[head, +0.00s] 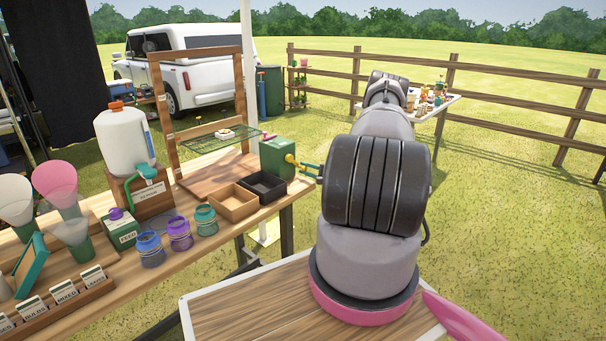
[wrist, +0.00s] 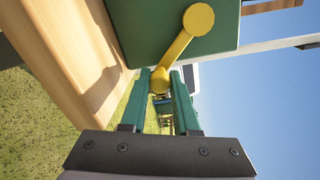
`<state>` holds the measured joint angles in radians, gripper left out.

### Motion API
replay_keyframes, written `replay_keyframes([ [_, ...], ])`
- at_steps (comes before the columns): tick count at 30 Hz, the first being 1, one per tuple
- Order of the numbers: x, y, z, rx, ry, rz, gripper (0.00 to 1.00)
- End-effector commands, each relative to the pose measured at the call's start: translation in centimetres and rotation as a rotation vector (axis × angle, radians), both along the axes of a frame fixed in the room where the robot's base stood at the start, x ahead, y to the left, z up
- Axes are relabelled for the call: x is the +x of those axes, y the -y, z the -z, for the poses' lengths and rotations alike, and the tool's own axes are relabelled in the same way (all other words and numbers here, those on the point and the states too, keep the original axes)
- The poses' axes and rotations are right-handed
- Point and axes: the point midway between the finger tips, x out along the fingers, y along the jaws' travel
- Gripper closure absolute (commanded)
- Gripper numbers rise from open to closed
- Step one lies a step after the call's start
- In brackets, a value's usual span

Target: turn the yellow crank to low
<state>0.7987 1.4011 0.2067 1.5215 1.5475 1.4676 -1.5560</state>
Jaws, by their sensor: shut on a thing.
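The yellow crank (wrist: 180,45) sits on the side of a green box (wrist: 140,28). In the wrist view its arm slants from the hub down and left to its handle end. My gripper (wrist: 161,78) has its two green fingers closed around that handle end. In the head view, the green box (head: 277,157) stands at the right end of the wooden table, with the yellow crank (head: 291,159) on its right side and my gripper (head: 309,169) at it, partly hidden by my arm. No setting marks on the box are readable.
A black tray (head: 263,186) and a brown tray (head: 233,202) sit left of the box. A green wire rack (head: 225,143) hangs in a wooden frame (head: 243,80) behind. Jars and a white jug (head: 123,142) stand farther left. Grass is open right of the table.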

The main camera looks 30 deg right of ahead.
Motion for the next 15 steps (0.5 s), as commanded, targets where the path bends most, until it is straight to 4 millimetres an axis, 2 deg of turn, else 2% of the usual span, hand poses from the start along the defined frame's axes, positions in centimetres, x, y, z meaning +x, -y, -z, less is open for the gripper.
replay_keyframes([
  [6, 0.1, 0.9, -0.8, -0.141, 0.050, 0.003, 1.00],
  [15, 0.3, 1.3, -1.6, -0.248, 0.089, 0.003, 1.00],
])
